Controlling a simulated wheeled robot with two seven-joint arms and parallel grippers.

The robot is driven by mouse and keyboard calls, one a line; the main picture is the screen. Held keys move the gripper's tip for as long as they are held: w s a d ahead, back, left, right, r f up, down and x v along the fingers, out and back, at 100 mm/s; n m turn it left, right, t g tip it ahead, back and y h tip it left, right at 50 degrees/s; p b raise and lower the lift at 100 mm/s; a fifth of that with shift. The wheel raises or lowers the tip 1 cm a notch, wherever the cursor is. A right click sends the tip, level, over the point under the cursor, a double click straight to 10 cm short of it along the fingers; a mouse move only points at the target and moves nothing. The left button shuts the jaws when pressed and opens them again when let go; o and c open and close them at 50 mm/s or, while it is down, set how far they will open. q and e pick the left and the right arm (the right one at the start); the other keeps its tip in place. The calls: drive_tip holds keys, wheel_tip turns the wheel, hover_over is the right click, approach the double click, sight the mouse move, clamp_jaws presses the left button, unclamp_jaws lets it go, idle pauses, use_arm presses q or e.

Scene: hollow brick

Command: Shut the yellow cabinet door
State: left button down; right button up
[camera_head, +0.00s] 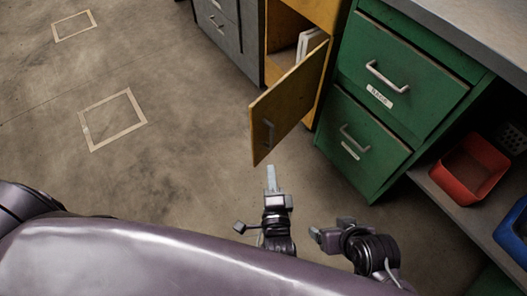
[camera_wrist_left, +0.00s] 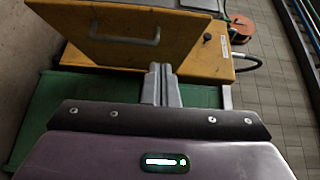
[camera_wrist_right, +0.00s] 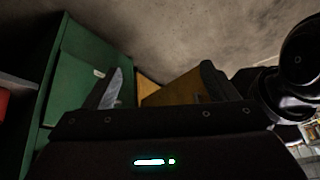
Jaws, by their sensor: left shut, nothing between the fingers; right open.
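The yellow cabinet door (camera_head: 290,103) stands open and swung out toward me, with a grey bar handle (camera_head: 268,134) on its face. The yellow cabinet (camera_head: 318,12) behind it shows white items (camera_head: 311,42) inside. My left gripper (camera_head: 272,180) is shut and empty, just below the door's near lower corner in the head view. In the left wrist view, the shut fingers (camera_wrist_left: 161,84) point toward the door (camera_wrist_left: 140,35), apparently apart from it. My right gripper (camera_head: 328,233) is open and empty, to the right of the left one. The yellow door also shows between its fingers in the right wrist view (camera_wrist_right: 175,92).
A green drawer cabinet (camera_head: 365,150) stands right of the yellow one, a grey drawer cabinet (camera_head: 232,40) left. A red bin (camera_head: 468,172) and a blue bin (camera_head: 515,232) sit on a shelf at right. The floor at left is clear, with taped rectangles (camera_head: 112,118).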

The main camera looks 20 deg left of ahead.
use_arm(q)
drive_tip(key=b, duration=0.2)
approach(255, 124)
drive_tip(key=w+d, duration=0.2)
drive_tip(key=w, duration=0.2)
drive_tip(key=a, duration=0.1)
drive_tip(key=w+a, duration=0.1)
drive_tip(key=a, duration=0.1)
drive_tip(key=shift+w+a+f+b, duration=0.15)
drive_tip(key=shift+a+f+b, duration=0.1)
drive_tip(key=shift+b, duration=0.15)
drive_tip(key=shift+w+a+r, duration=0.1)
drive_tip(key=shift+a, duration=0.15)
use_arm(e)
drive_tip(key=w+a+r+t+y, duration=0.3)
drive_tip(key=w+r+t, duration=0.3)
drive_tip(key=w+r, duration=0.3)
drive_tip(key=shift+a+r+t, duration=0.3)
drive_tip(key=shift+r+t, duration=0.1)
drive_tip(key=shift+r, duration=0.15)
